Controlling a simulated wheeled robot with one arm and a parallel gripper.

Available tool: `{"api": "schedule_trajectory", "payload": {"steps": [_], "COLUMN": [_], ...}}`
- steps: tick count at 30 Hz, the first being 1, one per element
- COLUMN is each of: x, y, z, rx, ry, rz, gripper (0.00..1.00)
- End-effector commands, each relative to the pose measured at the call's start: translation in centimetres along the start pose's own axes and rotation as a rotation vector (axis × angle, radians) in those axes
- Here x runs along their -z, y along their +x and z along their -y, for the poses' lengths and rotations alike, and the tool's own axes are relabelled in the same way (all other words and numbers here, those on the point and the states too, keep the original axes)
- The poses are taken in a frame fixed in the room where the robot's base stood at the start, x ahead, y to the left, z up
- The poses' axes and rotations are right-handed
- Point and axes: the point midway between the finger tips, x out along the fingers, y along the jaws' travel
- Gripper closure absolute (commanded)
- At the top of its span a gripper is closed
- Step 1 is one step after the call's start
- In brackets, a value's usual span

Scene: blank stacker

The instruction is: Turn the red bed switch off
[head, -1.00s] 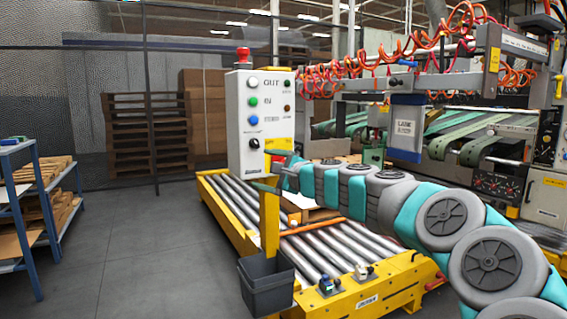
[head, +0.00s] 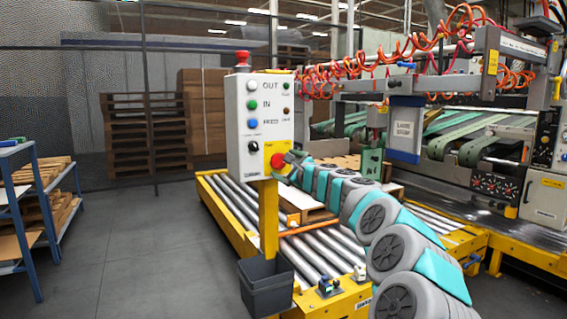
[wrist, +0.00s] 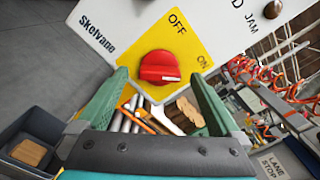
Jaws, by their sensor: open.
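The red bed switch (head: 277,160) is a round knob on a yellow plate at the lower right of the white control box. In the wrist view the red knob (wrist: 160,67) shows large on the yellow plate (wrist: 190,38), which is printed OFF and ON. Its raised grip runs about left to right in that picture, with the right end toward ON. My gripper (wrist: 158,80) is open, with one green finger on each side below the knob. No contact shows. In the head view my gripper (head: 293,160) is just right of the switch.
A dark bin (head: 266,285) hangs below. Open floor lies to the left.

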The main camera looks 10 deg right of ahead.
Motion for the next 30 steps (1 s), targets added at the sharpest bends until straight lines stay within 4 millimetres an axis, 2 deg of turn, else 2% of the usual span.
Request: {"api": "schedule_trajectory", "payload": {"steps": [6,17,30], "x": [-0.08,-0.09,-0.09], "y": [1.08,1.25,1.24], "z": [0.01,-0.03,-0.04], "rx": [0.0,0.0,-0.001], "ry": [-0.002,-0.001,-0.001], "rz": [0.001,0.002,0.002], "gripper": [0.0,0.01,0.51]}}
